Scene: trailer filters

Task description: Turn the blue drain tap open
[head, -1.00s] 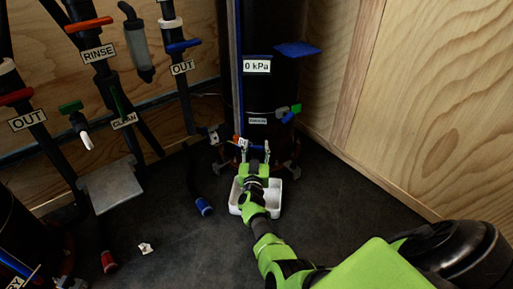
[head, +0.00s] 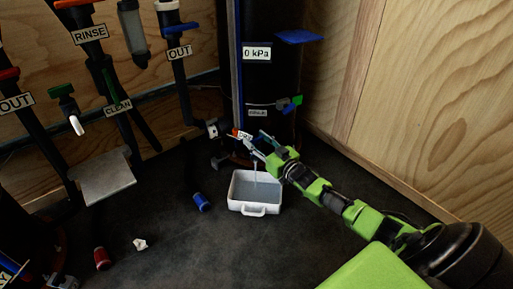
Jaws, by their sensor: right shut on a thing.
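My right gripper (head: 262,146) reaches in from the right to the low front of the black tank (head: 268,80). It is shut on the drain tap at the tank's foot; the fingers largely hide the tap, and its handle is hard to make out. A thin pale stream (head: 254,173) falls from below the fingertips into a white tray (head: 253,209). The tray stands on the floor under the tap and has greyish liquid in it. My left gripper is out of view.
A blue-ended hose (head: 201,202), a red fitting (head: 101,259) and a white scrap (head: 140,244) lie on the floor. Labelled pipes stand left; a wooden wall (head: 430,90) bounds the right.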

